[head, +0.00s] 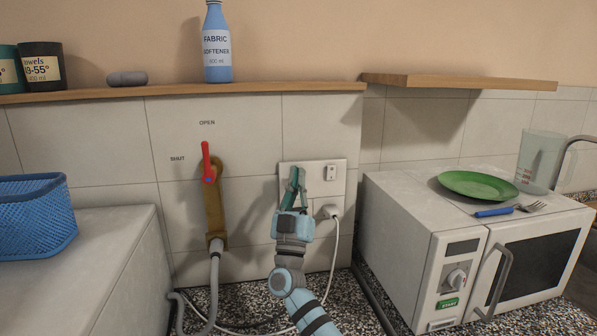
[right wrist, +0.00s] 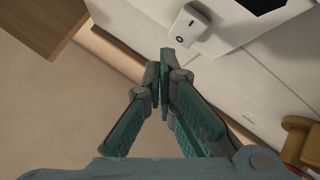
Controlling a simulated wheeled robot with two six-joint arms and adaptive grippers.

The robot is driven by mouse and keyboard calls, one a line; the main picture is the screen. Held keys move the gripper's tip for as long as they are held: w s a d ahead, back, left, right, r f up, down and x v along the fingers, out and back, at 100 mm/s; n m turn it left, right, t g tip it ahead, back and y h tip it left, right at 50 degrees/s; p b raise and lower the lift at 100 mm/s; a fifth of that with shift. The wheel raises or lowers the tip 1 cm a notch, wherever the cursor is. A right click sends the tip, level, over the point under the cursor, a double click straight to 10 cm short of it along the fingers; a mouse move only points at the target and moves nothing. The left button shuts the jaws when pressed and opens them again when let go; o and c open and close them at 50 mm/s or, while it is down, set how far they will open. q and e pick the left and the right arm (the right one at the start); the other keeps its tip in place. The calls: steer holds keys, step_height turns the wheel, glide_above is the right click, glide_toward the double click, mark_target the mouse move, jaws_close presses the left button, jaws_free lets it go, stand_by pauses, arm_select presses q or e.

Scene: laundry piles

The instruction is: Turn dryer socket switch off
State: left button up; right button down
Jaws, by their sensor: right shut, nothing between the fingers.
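The white socket plate (head: 310,185) is on the tiled wall right of the brass valve. Its small switch (head: 331,173) sits at the upper right of the plate, and a white plug (head: 331,211) with a cable is in the lower right. My right gripper (head: 296,174) is shut and empty, in front of the plate's left part, left of the switch. In the right wrist view the closed fingertips (right wrist: 164,60) appear just below and left of the switch (right wrist: 188,26), seemingly apart from it. My left gripper is not in view.
A brass valve (head: 215,215) with a red lever (head: 206,160) and grey hose is to the left. A white microwave (head: 450,235) stands right, with a green plate (head: 477,184) on top. A wooden shelf (head: 160,93) runs above. The blue basket (head: 35,215) is far left.

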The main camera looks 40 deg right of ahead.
steer(key=shift+w+d, duration=0.1)
steer(key=shift+w, duration=0.05)
steer(key=shift+w+d, duration=0.1)
steer(key=shift+w, duration=0.1)
steer(key=shift+w+d+r, duration=0.1)
steer(key=shift+w+d, duration=0.05)
steer(key=shift+w, duration=0.15)
stand_by(0.7)
steer(key=shift+s+a+p, duration=0.35)
steer(key=shift+s+p, duration=0.35)
steer(key=shift+p, duration=0.3)
